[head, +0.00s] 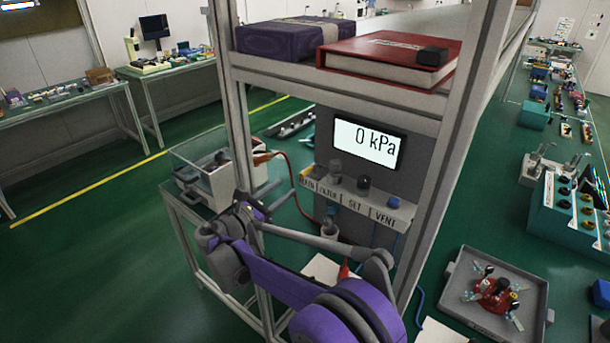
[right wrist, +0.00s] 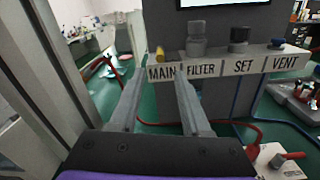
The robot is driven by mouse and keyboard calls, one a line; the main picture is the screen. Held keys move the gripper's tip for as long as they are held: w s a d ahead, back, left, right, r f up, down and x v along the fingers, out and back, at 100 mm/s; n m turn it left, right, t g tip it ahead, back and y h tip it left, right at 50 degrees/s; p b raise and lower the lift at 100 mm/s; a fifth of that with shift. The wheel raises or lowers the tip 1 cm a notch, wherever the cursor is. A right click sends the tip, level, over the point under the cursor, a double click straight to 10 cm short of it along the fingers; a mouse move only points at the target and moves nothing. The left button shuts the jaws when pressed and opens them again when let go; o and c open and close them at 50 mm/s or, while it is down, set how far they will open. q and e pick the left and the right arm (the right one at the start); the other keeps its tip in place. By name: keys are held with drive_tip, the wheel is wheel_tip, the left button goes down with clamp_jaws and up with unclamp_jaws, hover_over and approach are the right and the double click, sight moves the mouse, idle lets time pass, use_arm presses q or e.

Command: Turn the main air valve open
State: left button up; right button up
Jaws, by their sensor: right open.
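The main air valve (right wrist: 160,53) is a small yellow knob above the MAIN label, at the left end of the panel's label strip (right wrist: 228,68) in the right wrist view. In the head view the MAIN label (head: 308,184) is partly hard to read. My right gripper (right wrist: 158,82) is open and empty. Its two fingers point at the panel, with the yellow knob beyond and between the tips, apparently not touching. In the head view my right gripper (head: 277,195) is just left of the panel. The display (head: 367,146) reads 0 kPa. My left gripper is not in view.
FILTER, SET and VENT fittings stand right of the valve. A red hose (head: 292,180) runs by the panel's left side. Frame posts (head: 447,150) flank the panel, and a shelf above holds a red binder (head: 388,60) and a purple box (head: 285,38). A grey tray (head: 535,300) lies right.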

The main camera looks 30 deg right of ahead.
sight(305, 173)
drive_tip(key=p+x, duration=0.1)
drive_tip(key=x, duration=0.9)
drive_tip(key=shift+w+d+r, duration=0.1)
drive_tip(key=shift+d, duration=0.2)
clamp_jaws()
